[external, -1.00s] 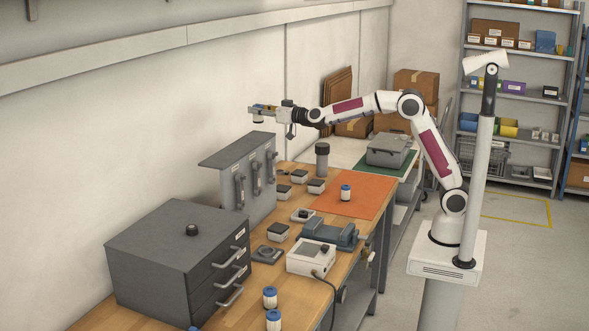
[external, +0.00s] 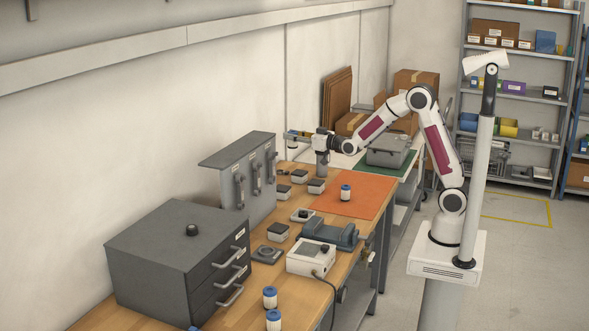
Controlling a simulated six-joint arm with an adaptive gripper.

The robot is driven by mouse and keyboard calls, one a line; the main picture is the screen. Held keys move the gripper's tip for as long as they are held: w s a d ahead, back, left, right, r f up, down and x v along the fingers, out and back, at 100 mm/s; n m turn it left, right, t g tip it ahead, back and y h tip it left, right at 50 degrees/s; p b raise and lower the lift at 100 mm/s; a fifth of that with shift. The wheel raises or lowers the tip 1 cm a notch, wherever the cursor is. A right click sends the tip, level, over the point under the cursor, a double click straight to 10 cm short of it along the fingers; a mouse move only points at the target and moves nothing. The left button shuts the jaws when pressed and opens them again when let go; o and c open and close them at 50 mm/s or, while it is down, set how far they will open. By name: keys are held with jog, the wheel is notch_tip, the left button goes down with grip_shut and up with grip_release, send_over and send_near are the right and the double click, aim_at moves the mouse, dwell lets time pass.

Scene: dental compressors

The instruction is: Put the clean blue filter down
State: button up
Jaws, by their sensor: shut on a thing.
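My gripper (external: 291,135) is shut on a small filter (external: 292,144). It holds the filter above the far part of the wooden bench, just right of the grey upright cabinet. The held filter is small and partly hidden by the gripper, so its cap colour is hard to make out. Another white filter with a blue cap (external: 346,192) stands upright on the orange mat (external: 368,204). Two more blue-capped filters, one (external: 270,297) behind the other (external: 273,319), stand at the front of the bench.
The grey upright cabinet (external: 246,190) with handles stands close to the gripper. Small lidded boxes (external: 317,186), a vise-like block (external: 330,234) and a white device (external: 311,258) occupy the bench. A grey drawer unit (external: 170,265) is at front left. Much of the orange mat is bare.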

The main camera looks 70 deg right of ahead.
jog(key=s+a+f+y, duration=0.1)
jog(key=s+f, duration=0.3)
jog(key=f, duration=0.4)
jog(key=s+a+f+n+y, duration=0.1)
jog(key=s+a+f, duration=0.2)
jog(key=s+f, duration=0.2)
notch_tip(320, 180, down, 3)
jog(key=shift+a, duration=0.15)
dwell(0.7)
jog(key=s+a+r+n+g+y, duration=0.1)
jog(key=a+r, duration=0.5)
jog(key=a, duration=1.4)
jog(key=s+a+r+n+g+y, duration=0.2)
jog(key=s+a+r+n+y, duration=0.2)
jog(key=a, duration=1.6)
jog(key=s+a+r+n+g+y, duration=0.2)
jog(key=a+r+y, duration=0.6)
jog(key=a, duration=1.2)
jog(key=shift+s+n, duration=0.7)
jog(key=shift+n, duration=0.5)
